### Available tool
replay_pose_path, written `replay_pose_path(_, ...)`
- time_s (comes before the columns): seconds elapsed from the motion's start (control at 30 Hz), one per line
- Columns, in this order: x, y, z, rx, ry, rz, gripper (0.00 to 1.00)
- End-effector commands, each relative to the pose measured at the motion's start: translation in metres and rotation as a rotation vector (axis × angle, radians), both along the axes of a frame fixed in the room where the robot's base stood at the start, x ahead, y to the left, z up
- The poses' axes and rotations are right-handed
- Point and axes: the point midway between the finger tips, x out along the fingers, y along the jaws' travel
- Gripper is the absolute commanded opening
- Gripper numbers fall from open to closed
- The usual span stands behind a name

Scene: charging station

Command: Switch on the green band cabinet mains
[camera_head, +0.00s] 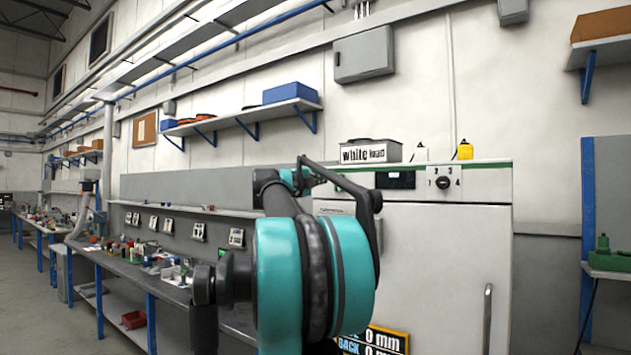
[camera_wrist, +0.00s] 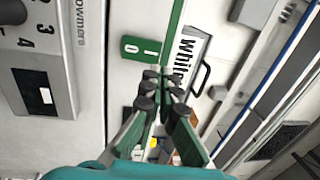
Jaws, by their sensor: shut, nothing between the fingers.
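The white cabinet (camera_head: 450,260) with a green band (camera_head: 485,166) along its top edge stands right of centre in the head view. In the wrist view the green band (camera_wrist: 175,28) runs beside a green switch plate (camera_wrist: 142,48) marked 0 and I. My gripper (camera_wrist: 161,82) is shut and empty, its dark fingertips just below the plate in the picture. I cannot tell whether they touch it. In the head view my arm hides the switch and most of the gripper.
A numbered rotary knob (camera_head: 443,183) and a dark display (camera_head: 395,180) sit on the cabinet front. A cluttered workbench (camera_head: 120,262) runs along the wall at left.

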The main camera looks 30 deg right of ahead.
Motion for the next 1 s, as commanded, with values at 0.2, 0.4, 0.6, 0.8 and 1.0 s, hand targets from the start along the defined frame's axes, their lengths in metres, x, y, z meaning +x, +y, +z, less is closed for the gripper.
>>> replay_pose_path(0.2,0.015,-0.037,0.006,0.000,0.000,-0.002,0.00)
replay_pose_path(0.4,0.023,-0.056,0.009,0.001,0.000,0.000,0.00)
replay_pose_path(0.6,0.025,-0.061,0.009,0.000,0.000,0.000,0.00)
replay_pose_path(0.8,0.025,-0.061,0.009,0.000,-0.001,0.001,0.00)
replay_pose_path(1.0,0.029,-0.070,0.013,0.000,0.000,-0.001,0.00)
